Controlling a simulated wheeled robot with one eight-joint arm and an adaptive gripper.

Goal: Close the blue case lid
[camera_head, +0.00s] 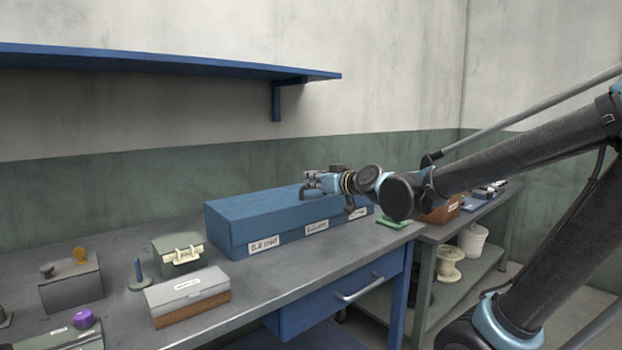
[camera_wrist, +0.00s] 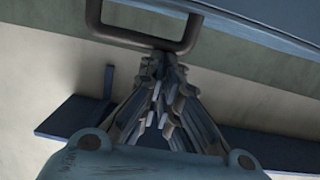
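The long blue case (camera_head: 232,235) stands on the grey workbench near the wall, with white labels on its front. Its lid (camera_head: 255,207) looks flat and down in the head view; I cannot tell whether a small gap is left. My gripper (camera_head: 306,189) is over the right part of the lid. In the wrist view, the fingers of my gripper (camera_wrist: 160,62) come together at a grey-brown loop handle (camera_wrist: 118,36). The tips meet at its bar, but I cannot tell whether they grip it. A blue surface (camera_wrist: 285,18) shows at the top right.
A grey-green box (camera_head: 178,262), a white-topped box (camera_head: 190,289) and a grey box (camera_head: 70,288) stand on the workbench (camera_head: 250,285) at the left. A blue wall shelf (camera_head: 170,62) hangs above. An orange-brown box (camera_head: 441,213) is right of the case.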

